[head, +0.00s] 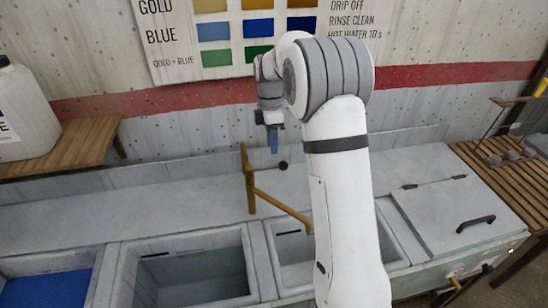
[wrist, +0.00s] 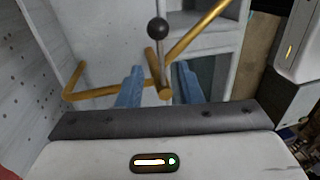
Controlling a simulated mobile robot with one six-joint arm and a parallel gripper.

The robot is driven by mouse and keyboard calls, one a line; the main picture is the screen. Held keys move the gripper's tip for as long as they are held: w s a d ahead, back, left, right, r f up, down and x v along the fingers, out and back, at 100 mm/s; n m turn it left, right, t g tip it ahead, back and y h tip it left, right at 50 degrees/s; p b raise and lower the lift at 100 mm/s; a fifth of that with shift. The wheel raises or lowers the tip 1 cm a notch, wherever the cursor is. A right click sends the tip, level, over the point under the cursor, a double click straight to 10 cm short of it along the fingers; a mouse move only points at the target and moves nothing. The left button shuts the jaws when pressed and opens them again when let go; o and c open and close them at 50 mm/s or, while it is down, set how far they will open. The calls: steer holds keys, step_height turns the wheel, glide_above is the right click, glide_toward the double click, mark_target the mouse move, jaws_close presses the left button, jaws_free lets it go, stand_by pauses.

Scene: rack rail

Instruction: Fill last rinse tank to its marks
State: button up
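A brass tap (head: 247,175) stands behind the tanks, its spout (head: 282,207) angled over the right open tank (head: 289,226). In the wrist view the tap's brass pipe (wrist: 205,30) also shows. Its lever has a black ball knob (wrist: 157,28); the knob is right of the tap in the head view (head: 283,165). My gripper (wrist: 158,84) is open, its two blue fingers apart, with the lever's stem between them in the picture; contact is not clear. The right tank is partly behind my arm. No running water or fill marks can be made out.
A middle tank (head: 122,275) looks empty; a left tank holds blue liquid (head: 47,288). A closed lid with a dark handle (head: 476,223) is at the right. A white jug (head: 24,112) stands on a wooden shelf. A slatted rack (head: 500,180) is far right.

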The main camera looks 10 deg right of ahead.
mark_target(271, 168)
steer(key=f, duration=0.4)
steer(key=s+f+p, duration=0.1)
steer(key=f, duration=0.1)
steer(key=shift+a, duration=0.3)
steer(key=shift+c, duration=0.3)
jaws_close()
